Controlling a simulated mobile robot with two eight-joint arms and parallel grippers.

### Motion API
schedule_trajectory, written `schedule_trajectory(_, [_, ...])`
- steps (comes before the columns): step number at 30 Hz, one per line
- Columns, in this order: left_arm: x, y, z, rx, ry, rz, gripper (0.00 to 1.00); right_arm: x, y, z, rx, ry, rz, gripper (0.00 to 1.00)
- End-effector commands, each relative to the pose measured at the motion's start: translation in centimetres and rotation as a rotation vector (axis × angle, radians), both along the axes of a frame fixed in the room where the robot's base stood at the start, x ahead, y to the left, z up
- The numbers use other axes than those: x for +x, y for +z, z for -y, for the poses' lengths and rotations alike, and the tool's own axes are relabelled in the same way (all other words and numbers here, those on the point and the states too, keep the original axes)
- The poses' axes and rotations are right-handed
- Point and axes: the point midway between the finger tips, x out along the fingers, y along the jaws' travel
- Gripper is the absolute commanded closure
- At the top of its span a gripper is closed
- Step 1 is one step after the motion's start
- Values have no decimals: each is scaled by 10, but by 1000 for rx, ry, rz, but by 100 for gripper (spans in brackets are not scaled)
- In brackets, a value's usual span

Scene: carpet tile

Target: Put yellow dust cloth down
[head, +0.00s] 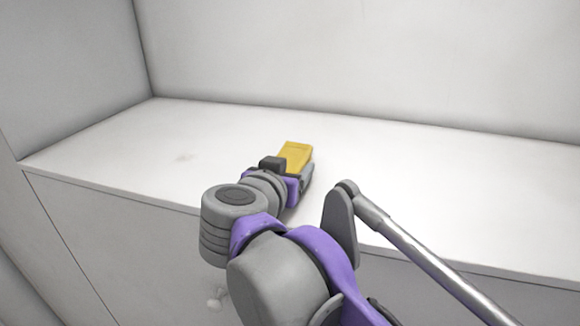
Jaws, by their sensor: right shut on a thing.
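The yellow dust cloth (296,154) shows as a small flat yellow piece just past the tip of my right gripper (290,172). My right gripper is shut on the cloth and reaches over the white counter surface (420,190). The near part of the cloth is hidden by the gripper. I cannot tell whether the cloth touches the surface. My left gripper is not in view.
The white surface is bare to the left and right of the gripper. A white wall (360,60) stands behind it and a side panel (70,60) closes off the left. The front edge runs below, above a pale front panel (110,230).

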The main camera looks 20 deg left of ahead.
Motion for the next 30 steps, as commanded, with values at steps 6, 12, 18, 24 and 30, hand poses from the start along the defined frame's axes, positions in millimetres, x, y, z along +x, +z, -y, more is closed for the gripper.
schedule_trajectory(6, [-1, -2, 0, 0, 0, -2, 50, 0, -2, 0, 0, 0, -1, 1])
schedule_trajectory(12, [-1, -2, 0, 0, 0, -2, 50, 0, -1, 0, 0, 0, -1, 1])
schedule_trajectory(18, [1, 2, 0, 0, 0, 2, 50, -3, 4, 0, -1, 1, 0, 1])
schedule_trajectory(24, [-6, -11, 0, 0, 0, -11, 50, -40, 9, -3, 0, 6, -4, 1])
schedule_trajectory(30, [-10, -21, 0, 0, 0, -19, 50, -82, 21, -4, 1, 6, -3, 1])
